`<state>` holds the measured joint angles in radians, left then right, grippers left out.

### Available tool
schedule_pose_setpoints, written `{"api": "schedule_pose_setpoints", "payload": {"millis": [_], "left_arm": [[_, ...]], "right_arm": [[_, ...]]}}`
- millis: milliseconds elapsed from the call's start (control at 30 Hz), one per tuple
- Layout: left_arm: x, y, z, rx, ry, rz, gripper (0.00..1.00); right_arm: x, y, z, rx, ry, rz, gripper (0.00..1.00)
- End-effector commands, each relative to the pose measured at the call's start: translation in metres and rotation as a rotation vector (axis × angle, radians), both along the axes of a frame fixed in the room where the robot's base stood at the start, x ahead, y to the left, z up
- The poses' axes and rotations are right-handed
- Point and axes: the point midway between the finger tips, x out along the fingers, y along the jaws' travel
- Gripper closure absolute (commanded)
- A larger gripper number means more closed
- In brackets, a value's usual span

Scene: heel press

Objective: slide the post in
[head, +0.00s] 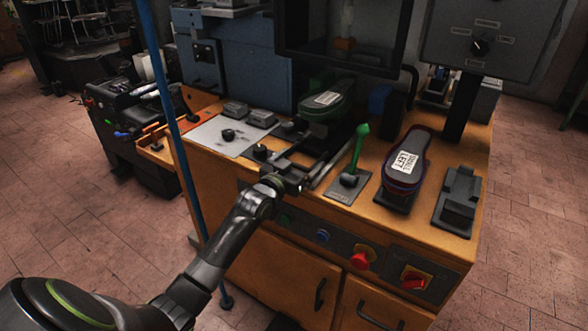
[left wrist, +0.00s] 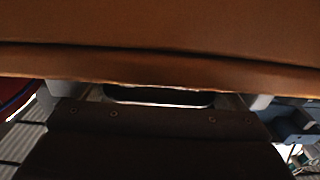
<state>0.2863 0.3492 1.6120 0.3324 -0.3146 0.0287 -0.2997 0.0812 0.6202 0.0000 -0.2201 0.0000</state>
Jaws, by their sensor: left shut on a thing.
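The green shoe-shaped last (head: 328,102) with a white label sits at the back middle of the bench, under the press. What I take to be its post, a dark support (head: 317,130), stands below it and is partly in shadow. My left gripper (head: 292,176) is at the bench's front edge, in front of the last. It is shut on a small dark handle, mostly hidden by the gripper in the head view. In the left wrist view a dark slot with a pale rim (left wrist: 158,97) shows between the fingers. My right gripper is not in view.
A lever with a green knob (head: 361,132) stands just right of my gripper. A purple-edged last labelled "SMALL LEFT" (head: 405,165) and a dark block (head: 459,195) stand farther right. Red knobs (head: 362,259) are on the front panel. A blue pole (head: 167,100) rises at left.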

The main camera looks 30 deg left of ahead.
Motion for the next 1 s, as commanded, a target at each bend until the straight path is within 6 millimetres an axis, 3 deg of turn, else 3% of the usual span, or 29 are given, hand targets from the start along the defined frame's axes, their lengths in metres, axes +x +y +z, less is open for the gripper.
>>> {"api": "schedule_pose_setpoints", "payload": {"millis": [167,200,267,533,667,1000], "left_arm": [[0.000,-0.001,-0.001,-0.006,0.002,-0.001,0.48],[-0.001,-0.001,-0.001,-0.006,0.002,-0.001,0.06],[-0.001,-0.001,-0.001,-0.006,0.002,-0.001,0.00],[-0.003,0.000,-0.001,-0.002,0.002,0.000,0.00],[-0.014,0.001,-0.001,-0.001,0.002,0.000,0.00],[-0.082,0.006,-0.001,0.001,0.004,-0.001,0.00]], "right_arm": [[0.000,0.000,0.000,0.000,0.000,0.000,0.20],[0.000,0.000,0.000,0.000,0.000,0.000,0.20],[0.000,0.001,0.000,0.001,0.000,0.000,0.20],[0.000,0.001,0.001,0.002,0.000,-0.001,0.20],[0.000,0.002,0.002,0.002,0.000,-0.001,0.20],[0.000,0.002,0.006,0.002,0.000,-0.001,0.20]]}}
